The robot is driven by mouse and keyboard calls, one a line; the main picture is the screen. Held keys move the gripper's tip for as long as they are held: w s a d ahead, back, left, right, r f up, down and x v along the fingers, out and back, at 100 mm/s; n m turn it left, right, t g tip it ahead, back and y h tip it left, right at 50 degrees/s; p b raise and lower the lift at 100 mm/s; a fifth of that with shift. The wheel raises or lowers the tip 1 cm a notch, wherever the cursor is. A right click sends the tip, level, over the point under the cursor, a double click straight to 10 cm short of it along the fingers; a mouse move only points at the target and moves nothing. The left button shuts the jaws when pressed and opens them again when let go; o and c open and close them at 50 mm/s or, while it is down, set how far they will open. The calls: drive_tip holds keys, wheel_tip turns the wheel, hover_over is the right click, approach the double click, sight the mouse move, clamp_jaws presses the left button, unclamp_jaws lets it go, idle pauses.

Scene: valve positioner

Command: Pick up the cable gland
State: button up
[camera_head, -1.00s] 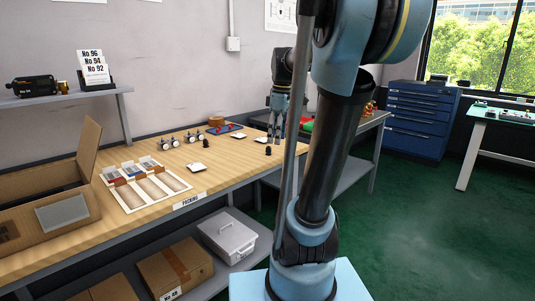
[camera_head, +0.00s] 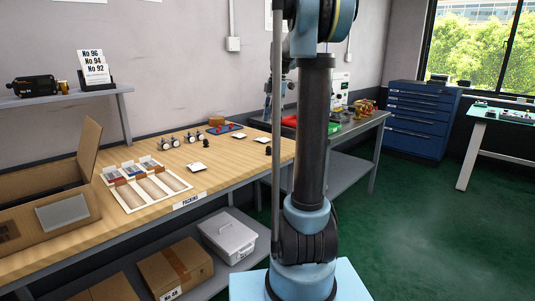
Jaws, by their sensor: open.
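Two small black fittings that look like cable glands stand on the wooden packing table: one black fitting (camera_head: 206,144) mid-table, another black fitting (camera_head: 268,151) near its right end. They are too small to tell apart in detail. My arm rises upright in front of the table's right end, and its upper links leave the top of the picture. I cannot make out my gripper; it is out of frame or hidden behind the arm.
White cards (camera_head: 197,168) and several silver-and-black parts (camera_head: 192,138) lie on the table. A compartment tray (camera_head: 178,181) and an open cardboard box (camera_head: 40,215) stand at left. A grey bench (camera_head: 350,160) with equipment stands behind right. Green floor (camera_head: 405,215) is clear at right.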

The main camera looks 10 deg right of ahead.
hover_over(269, 147)
drive_tip(key=f, duration=0.8)
drive_tip(key=shift+w+d+f, duration=0.1)
drive_tip(key=shift+w+d, duration=0.05)
drive_tip(key=shift+w, duration=0.25)
drive_tip(key=shift+f, duration=2.65)
drive_tip(key=shift+c, duration=0.3)
drive_tip(key=c, duration=0.8)
